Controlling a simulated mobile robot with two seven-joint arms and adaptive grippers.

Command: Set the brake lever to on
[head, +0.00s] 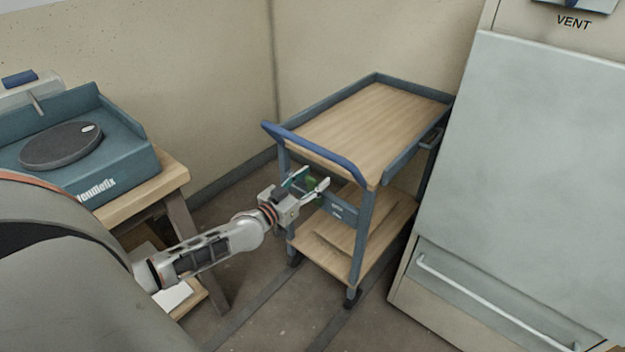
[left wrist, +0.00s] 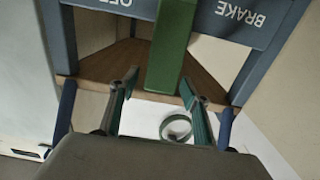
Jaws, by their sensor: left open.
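The brake lever is a green bar. In the left wrist view the lever (left wrist: 172,45) hangs in front of a blue panel (left wrist: 228,22) lettered "BRAKE" and, partly cut off, "OFF", both upside down. An "ON" mark is not visible. In the head view the lever (head: 313,184) is partly hidden by my left gripper (head: 310,187), at the handle end of the blue cart (head: 367,235). In the wrist view my left gripper (left wrist: 160,88) is open, with the lever's end between its fingertips in the picture. I cannot tell whether they touch. My right gripper is not in view.
The cart's blue push handle (head: 315,152) is above my left gripper. A wooden bench (head: 170,180) with a blue turntable unit (head: 125,165) is at left. A large grey cabinet (head: 540,150) marked "VENT" stands close at right. A round ring (left wrist: 176,128) shows below the fingers.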

